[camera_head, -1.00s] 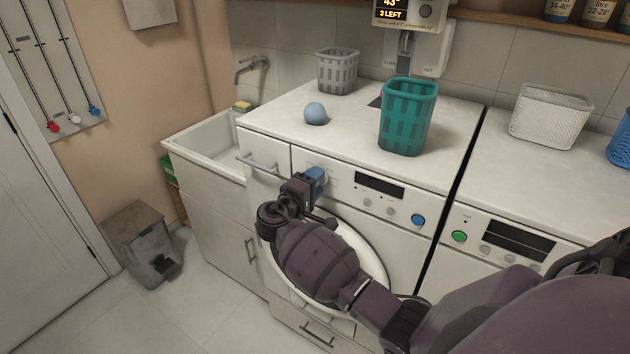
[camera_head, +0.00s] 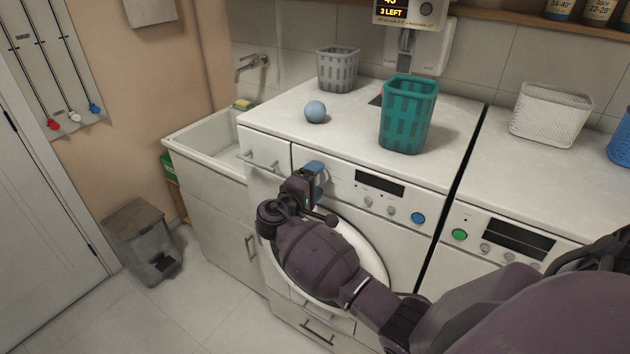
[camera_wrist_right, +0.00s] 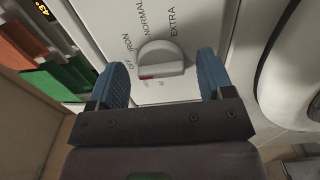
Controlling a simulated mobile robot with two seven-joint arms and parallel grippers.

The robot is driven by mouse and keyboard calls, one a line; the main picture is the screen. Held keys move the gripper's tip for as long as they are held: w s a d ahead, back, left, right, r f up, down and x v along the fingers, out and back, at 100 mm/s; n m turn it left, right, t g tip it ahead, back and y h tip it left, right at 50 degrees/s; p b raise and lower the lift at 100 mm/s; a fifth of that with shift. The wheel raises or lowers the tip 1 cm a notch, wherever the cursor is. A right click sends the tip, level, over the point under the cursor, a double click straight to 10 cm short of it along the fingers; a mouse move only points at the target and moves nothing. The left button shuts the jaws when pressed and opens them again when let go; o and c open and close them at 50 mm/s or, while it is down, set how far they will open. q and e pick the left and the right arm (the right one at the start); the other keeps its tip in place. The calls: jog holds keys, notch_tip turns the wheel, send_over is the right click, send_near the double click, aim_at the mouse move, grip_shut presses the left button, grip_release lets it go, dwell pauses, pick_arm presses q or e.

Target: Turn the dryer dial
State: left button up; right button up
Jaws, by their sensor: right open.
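A round light-grey dial (camera_wrist_right: 160,58) with a raised grip bar and a red mark sits on a white panel in the right wrist view. Labels OFF, IRON, NORMAL and EXTRA run around it. The red mark lies at the bar's left end, below the OFF label. My right gripper (camera_wrist_right: 163,78) is open, its blue fingers on either side of the dial, with gaps showing. In the head view my right gripper (camera_head: 316,179) is at the upper left of the left white machine's front (camera_head: 399,235) and hides the dial. My left gripper is not in view.
A teal basket (camera_head: 407,115), a blue ball (camera_head: 315,112) and a grey basket (camera_head: 337,70) stand on the machine top. A sink (camera_head: 205,139) is at the left. A second white machine (camera_head: 550,190) stands to the right. My right arm crosses the round door.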

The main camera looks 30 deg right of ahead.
jog(key=shift+a, duration=0.15)
jog(key=b+v, duration=0.2)
jog(key=v, duration=0.8)
jog(key=shift+s+a, duration=0.2)
